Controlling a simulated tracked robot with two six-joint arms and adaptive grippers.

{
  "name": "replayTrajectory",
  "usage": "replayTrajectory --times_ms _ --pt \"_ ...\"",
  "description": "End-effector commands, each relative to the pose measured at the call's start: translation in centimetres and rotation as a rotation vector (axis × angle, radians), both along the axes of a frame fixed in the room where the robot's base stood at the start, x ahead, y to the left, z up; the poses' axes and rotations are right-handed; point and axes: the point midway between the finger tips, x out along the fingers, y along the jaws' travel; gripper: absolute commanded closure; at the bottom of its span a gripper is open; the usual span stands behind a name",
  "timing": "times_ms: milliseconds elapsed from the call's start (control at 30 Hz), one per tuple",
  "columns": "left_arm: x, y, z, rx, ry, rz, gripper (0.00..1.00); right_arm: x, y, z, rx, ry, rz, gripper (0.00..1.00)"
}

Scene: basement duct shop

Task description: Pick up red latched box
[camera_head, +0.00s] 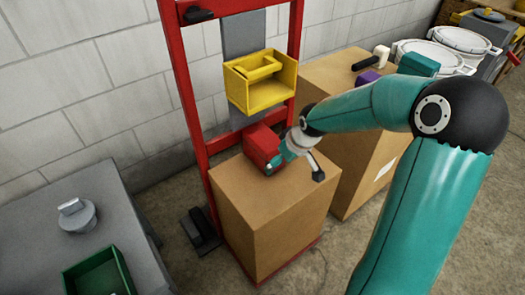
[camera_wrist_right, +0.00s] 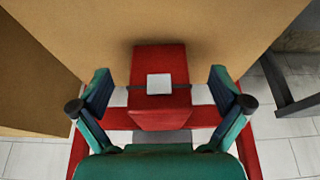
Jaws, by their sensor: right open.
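The red latched box (camera_head: 261,147) sits on top of a tall brown cardboard carton (camera_head: 275,238) in the head view. In the right wrist view the red box (camera_wrist_right: 160,118) lies in the middle, with a pale square latch and a dark strap across it. My right gripper (camera_head: 290,151) is at the box's right side in the head view, partly hiding it. In the right wrist view my right gripper (camera_wrist_right: 160,88) is open, one finger on each side of the box with gaps visible between. My left gripper is not in view.
A red frame (camera_head: 183,100) stands behind the carton and carries a yellow bin (camera_head: 262,94) just above the red box. Another carton (camera_head: 365,165) stands close on the right. A grey table (camera_head: 105,215) with a green tray (camera_head: 98,277) is at the left.

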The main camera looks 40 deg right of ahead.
Motion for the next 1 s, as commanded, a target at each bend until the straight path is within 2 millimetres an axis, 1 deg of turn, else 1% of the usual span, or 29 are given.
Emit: replayTrajectory --times_ms 33,100,367,600,667,700,767,1000 --pt "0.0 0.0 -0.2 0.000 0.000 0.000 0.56 0.8 -0.2 -0.2 0.000 0.000 0.000 0.00" --pt "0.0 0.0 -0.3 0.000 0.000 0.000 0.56 1.6 -0.3 -0.2 0.000 0.000 -0.003 0.00" --pt "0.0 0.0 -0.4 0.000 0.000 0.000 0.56 3.2 -0.6 -0.1 0.000 0.001 -0.005 0.00" --pt "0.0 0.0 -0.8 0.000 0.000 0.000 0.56 6.8 -1.0 -0.2 0.000 0.000 -0.006 0.00" --pt "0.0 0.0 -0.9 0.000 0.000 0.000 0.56 7.5 -1.1 -0.2 0.001 0.001 -0.006 0.00" --pt "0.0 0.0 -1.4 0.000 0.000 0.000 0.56 7.6 -1.1 -0.8 0.001 0.003 -0.007 0.00" --pt "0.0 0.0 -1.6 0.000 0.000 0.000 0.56 7.7 -1.1 -1.2 0.001 0.002 -0.008 0.00" --pt "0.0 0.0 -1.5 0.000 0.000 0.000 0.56 7.8 -1.2 -1.2 0.000 0.001 -0.009 0.00"
